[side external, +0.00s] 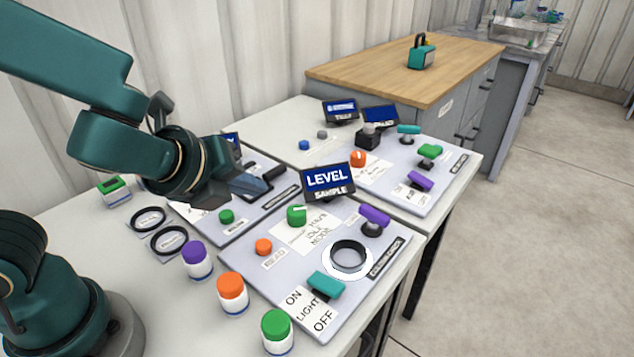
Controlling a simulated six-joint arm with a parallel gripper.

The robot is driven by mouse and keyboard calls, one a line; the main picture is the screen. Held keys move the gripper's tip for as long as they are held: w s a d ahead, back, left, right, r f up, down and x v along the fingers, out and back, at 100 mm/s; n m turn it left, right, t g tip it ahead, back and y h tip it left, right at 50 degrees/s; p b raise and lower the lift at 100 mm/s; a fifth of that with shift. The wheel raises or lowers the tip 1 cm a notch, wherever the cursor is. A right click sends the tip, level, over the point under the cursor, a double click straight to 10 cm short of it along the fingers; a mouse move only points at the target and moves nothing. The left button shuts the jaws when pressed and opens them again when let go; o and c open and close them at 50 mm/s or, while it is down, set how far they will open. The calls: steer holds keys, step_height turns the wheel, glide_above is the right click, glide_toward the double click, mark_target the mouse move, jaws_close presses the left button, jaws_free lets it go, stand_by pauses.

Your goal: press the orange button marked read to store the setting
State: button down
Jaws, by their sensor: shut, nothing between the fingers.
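The orange button (264,246) sits at the left part of the near control panel (236,262), with a small label just below it that seems to say READ. It stands proud of the panel, and nothing touches it. My gripper (262,194) is shut and empty. In the picture it is above and slightly left of the orange button, over the panel behind. Its height above that panel is hard to tell. A small display (328,180) reading LEVEL and SAMPLE stands at the back of the near panel.
The near panel also holds a green knob (297,215), a purple lever (375,215), a black ring (349,255) and a teal light switch (325,285). Purple (194,252), orange (231,286) and green-capped (277,326) jars line its left edge. Another orange knob (358,158) is on the far panel.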

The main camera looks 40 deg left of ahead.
mark_target(260, 249)
steer(key=shift+f, duration=0.1)
steer(key=shift+f, duration=4.3)
steer(key=shift+f, duration=0.4)
steer(key=shift+f, duration=0.5)
steer(key=shift+r, duration=0.95)
steer(key=shift+r, duration=2.5)
